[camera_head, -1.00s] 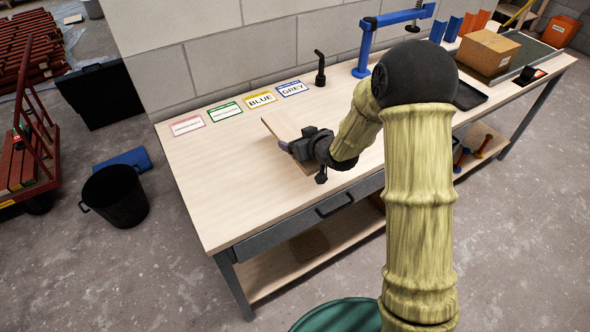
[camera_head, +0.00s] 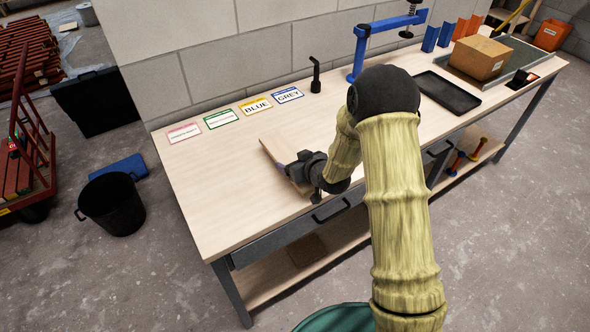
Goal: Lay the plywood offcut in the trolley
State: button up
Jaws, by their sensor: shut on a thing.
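The plywood offcut (camera_head: 271,150) is a thin, pale wooden board above or on the workbench top, left of my arm. My gripper (camera_head: 292,169) is shut on its right part, and the jaws and wrist hide some of the board. I cannot tell whether the board touches the bench. The trolley (camera_head: 40,160) is a red-framed cart on the floor at the far left, cut off by the picture edge. It carries several long battens.
The workbench (camera_head: 210,190) bears label cards (camera_head: 257,105), a blue clamp (camera_head: 361,50), a black tray (camera_head: 447,92) and a cardboard box (camera_head: 482,57). A black bucket (camera_head: 112,205) and a blue item (camera_head: 125,168) are on the floor between bench and trolley. A green round bin (camera_head: 335,318) stands in front.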

jog(key=shift+f, duration=1.95)
jog(key=shift+f, duration=0.15)
jog(key=o, duration=1.1)
jog(key=shift+s+d+r, duration=0.1)
jog(key=shift+r, duration=0.1)
jog(key=b+v, duration=0.1)
jog(key=v, duration=1)
jog(key=shift+s+d+r, duration=0.15)
jog(key=shift+s+r, duration=0.05)
jog(key=shift+s, duration=0.1)
